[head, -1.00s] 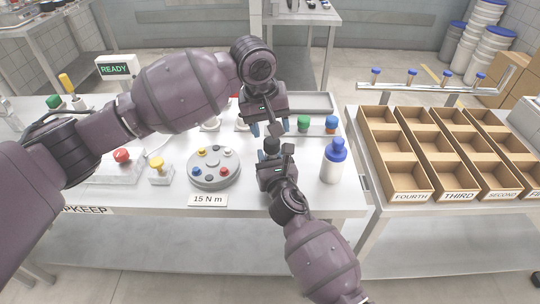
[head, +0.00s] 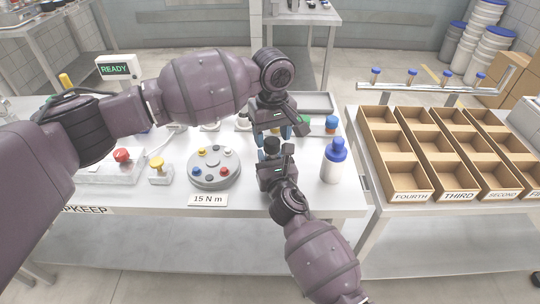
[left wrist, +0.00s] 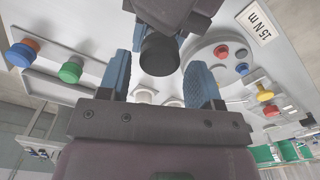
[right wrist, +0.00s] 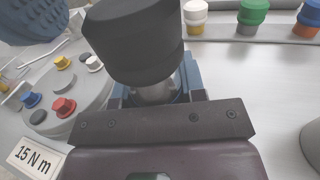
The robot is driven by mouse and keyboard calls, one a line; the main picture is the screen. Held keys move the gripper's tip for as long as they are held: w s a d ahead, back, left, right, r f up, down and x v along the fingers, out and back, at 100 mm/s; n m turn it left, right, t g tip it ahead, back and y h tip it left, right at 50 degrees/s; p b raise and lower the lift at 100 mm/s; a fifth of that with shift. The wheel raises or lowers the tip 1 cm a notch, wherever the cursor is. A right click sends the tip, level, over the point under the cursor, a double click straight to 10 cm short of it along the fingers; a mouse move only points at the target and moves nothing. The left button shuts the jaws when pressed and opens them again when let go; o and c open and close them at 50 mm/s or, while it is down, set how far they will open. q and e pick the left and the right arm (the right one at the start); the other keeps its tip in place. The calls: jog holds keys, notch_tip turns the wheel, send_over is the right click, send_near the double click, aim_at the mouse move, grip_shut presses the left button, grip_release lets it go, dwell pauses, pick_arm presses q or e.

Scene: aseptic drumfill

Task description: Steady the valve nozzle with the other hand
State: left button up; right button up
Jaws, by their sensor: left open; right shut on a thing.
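The valve nozzle, a black cylinder on a pale metal neck, stands upright in my right gripper (head: 272,163). Its black top (head: 271,146) shows in the head view and large in the right wrist view (right wrist: 135,40). My right gripper is shut around the neck, below the black part. My left gripper (head: 273,139) is open and points down just above the nozzle. In the left wrist view the black end (left wrist: 160,54) lies between its two blue fingers, near their tips, with a gap visible on both sides. Whether a finger touches it, I cannot tell.
A grey disc with coloured knobs (head: 214,168) sits left of the grippers, behind a "15 N m" sign (head: 207,200). A blue-capped white bottle (head: 335,162) stands to the right. Several coloured caps are behind. Cardboard bins (head: 407,181) fill the right table.

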pick_arm(q)
jog(key=shift+f, duration=1.35)
pick_arm(e)
jog(key=shift+s+f, duration=0.1)
jog(key=shift+f, duration=0.3)
pick_arm(q)
jog(key=c, duration=0.8)
pick_arm(e)
jog(key=shift+d, duration=0.1)
pick_arm(q)
jog(key=shift+c, duration=0.2)
jog(key=shift+r, duration=2.95)
